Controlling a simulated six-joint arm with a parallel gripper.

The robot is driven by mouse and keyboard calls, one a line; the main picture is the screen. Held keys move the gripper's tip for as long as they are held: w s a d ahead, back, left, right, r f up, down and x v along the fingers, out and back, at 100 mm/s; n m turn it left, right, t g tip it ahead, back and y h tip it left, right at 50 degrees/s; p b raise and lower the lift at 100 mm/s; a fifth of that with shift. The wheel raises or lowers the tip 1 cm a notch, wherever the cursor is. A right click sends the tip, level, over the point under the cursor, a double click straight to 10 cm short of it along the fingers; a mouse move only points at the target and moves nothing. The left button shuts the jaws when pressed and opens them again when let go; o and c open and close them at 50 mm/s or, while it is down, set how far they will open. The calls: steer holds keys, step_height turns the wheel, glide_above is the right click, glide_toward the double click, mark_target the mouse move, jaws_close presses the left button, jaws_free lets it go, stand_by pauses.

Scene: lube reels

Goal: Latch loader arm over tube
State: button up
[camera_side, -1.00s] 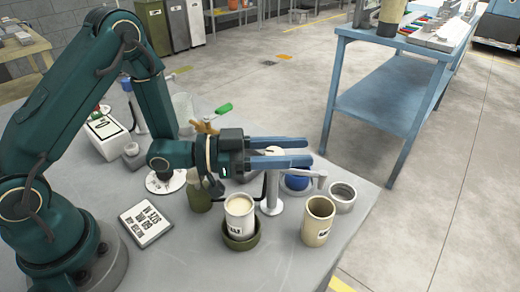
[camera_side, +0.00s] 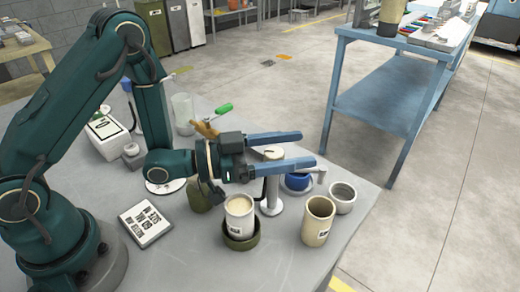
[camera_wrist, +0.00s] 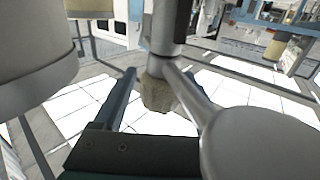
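The loader is a pale grey post (camera_side: 271,198) on the bench, with a short pale arm end (camera_side: 319,174) at its right. A cream tube-like container (camera_side: 239,218) stands upright in an olive cup left of the post. I cannot tell whether the loader arm is over it. My gripper (camera_side: 307,149) is open, its blue fingers pointing right above the loader, with the post top between them in the side view.
A tan open cup (camera_side: 318,222), a grey ring-like cup (camera_side: 342,198) and a blue round item (camera_side: 298,181) stand near the loader. A labelled plate (camera_side: 146,221) lies at left. A green-handled tool (camera_side: 223,108) is behind my gripper. The bench's front is mostly clear.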

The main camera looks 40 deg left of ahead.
mark_target(268, 152)
steer(key=v, duration=0.4)
steer(key=shift+f, duration=0.1)
steer(key=shift+s+a, duration=0.35)
steer(key=shift+s, duration=0.1)
